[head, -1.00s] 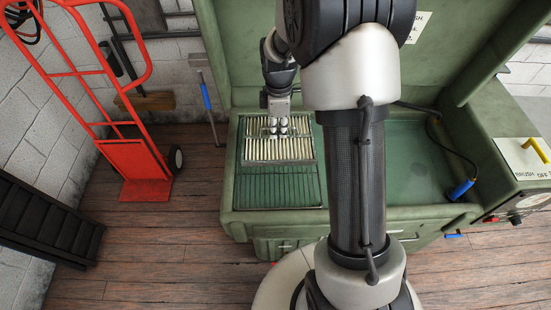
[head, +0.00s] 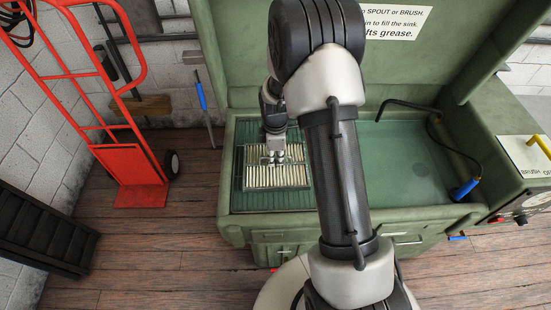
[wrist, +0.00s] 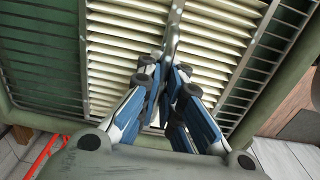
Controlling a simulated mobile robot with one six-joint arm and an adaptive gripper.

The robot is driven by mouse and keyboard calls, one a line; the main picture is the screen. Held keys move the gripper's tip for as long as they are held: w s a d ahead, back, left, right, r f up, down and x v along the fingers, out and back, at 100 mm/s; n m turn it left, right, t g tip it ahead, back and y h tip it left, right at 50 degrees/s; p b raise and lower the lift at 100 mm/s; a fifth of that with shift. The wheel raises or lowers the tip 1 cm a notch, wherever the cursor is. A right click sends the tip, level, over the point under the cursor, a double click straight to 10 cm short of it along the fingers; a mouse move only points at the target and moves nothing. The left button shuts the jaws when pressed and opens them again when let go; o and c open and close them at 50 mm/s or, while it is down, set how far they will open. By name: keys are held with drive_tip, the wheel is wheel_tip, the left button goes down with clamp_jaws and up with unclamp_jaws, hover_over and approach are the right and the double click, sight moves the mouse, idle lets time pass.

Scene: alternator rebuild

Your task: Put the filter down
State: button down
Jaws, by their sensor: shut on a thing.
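The filter (head: 277,177) is a framed panel with cream pleats. In the head view it lies flat over the green slatted rack (head: 240,199) at the left of the wash sink. My gripper (head: 273,157) is above the filter's far part. In the wrist view my gripper (wrist: 167,72) is shut on the filter's thin metal handle, and the pleats (wrist: 112,62) fill the middle. Rack slats (wrist: 45,75) show on both sides of the filter. I cannot tell whether the filter touches the rack.
The green sink's basin (head: 405,165) is open to the right, with a black hose and a blue-handled brush (head: 465,188) at its right side. A red hand truck (head: 130,165) and dark steps (head: 40,230) stand at the left. My arm hides part of the basin.

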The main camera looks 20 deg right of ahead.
drive_tip(key=c, duration=2.2)
unclamp_jaws()
drive_tip(key=shift+f, duration=0.1)
drive_tip(key=o, duration=0.4)
drive_tip(key=shift+o, duration=0.2)
